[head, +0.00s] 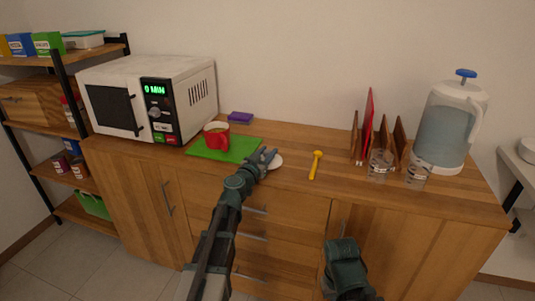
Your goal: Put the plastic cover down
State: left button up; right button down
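A small round white piece (276,162), which looks like the plastic cover, is on the wooden counter (335,186) just right of the green board. My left gripper (268,156) is right beside it and hides part of its left edge. Its two fingers look spread, with a gap between them. I cannot tell whether a finger touches the white piece. My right gripper (345,262) is low in front of the cabinet, away from the counter items, and its fingers are not clear.
A red and white cup (216,137) stands on the green board (238,150) in front of the microwave (146,95). A yellow spoon (316,165) lies to the right. Glass jars (379,166), a rack (369,130) and a water dispenser (446,125) stand further right.

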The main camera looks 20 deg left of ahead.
pick_arm(q)
jog(key=o, duration=0.4)
jog(key=shift+r, duration=0.1)
jog(key=shift+r+p, duration=0.15)
jog(key=shift+p, duration=0.15)
jog(key=s+a, duration=0.2)
jog(key=s, duration=0.9)
jog(key=shift+s, duration=0.4)
